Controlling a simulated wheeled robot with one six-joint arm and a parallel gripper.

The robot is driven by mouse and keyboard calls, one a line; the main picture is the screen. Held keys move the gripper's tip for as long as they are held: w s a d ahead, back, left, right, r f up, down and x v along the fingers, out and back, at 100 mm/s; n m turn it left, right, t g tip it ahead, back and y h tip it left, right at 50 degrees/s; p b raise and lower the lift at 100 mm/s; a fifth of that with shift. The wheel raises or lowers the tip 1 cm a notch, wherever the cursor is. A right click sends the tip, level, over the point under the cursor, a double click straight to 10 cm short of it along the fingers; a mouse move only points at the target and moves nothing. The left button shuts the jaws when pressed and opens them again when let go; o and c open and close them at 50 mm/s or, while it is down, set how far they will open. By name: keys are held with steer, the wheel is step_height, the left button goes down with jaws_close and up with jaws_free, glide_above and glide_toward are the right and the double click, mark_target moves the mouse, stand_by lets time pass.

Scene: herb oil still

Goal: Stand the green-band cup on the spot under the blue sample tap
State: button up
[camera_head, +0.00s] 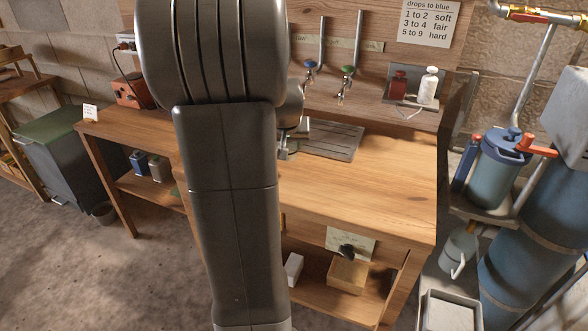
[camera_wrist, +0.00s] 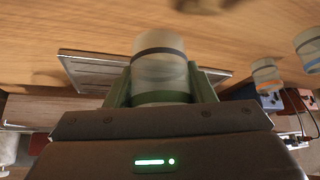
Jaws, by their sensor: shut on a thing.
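My gripper (camera_wrist: 160,88) is shut on a clear, frosted cup (camera_wrist: 160,72) in the wrist view. In the head view, my arm mostly hides my gripper (camera_head: 287,148), which is over the bench by the left edge of the slatted drain tray (camera_head: 335,142). The blue sample tap (camera_head: 309,68) is on the bench's back board, behind the tray. The spot under it cannot be made out. The tray (camera_wrist: 92,68) also shows behind the cup in the wrist view.
Orange-band (camera_wrist: 266,76) and blue-band (camera_wrist: 308,52) cups stand right of my gripper in the wrist view. Red (camera_head: 399,82) and white (camera_head: 428,86) bottles stand at the right back. The bench's right front (camera_head: 385,190) is clear.

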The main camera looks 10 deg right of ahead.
step_height(320, 180, down, 8)
steer(key=shift+s+r, duration=0.1)
steer(key=shift+r, duration=0.05)
stand_by(0.3)
steer(key=shift+b, duration=0.4)
steer(key=o, duration=1)
steer(key=shift+c, duration=0.2)
